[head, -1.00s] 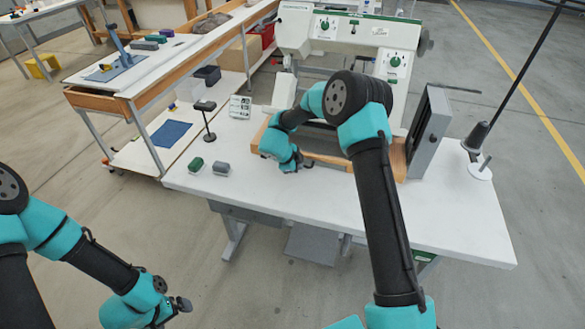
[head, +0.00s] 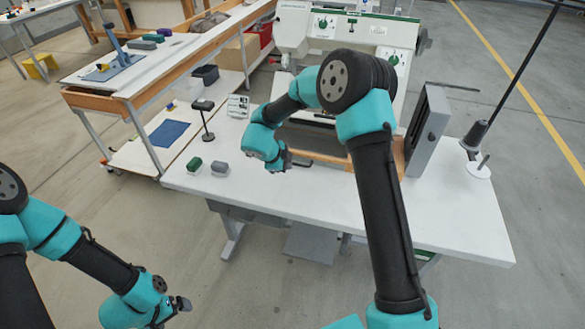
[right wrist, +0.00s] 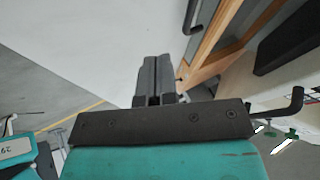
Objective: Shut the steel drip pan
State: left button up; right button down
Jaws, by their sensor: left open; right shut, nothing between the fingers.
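The steel drip pan appears to be the grey panel with a dark loop handle (right wrist: 192,18) beside the wooden frame in the right wrist view. In the head view, my right arm hides much of this area, so I cannot tell how far out the pan is. My right gripper (head: 284,163) is shut and empty, at the front left of the wooden frame, above the white table. Its fingers (right wrist: 153,78) point toward the table in the right wrist view, left of the handle and apart from it in the picture. My left gripper (head: 182,304) is open and empty, low at the left, away from the table.
The white table (head: 440,220) is clear at the front and right. Green (head: 194,166) and grey (head: 220,169) blocks lie at its left. The press (head: 345,30) stands behind, a grey upright panel (head: 427,130) at the right, and a thread stand (head: 476,145) beyond it.

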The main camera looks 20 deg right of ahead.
jog(key=v, duration=0.4)
jog(key=shift+a, duration=0.1)
dwell(0.3)
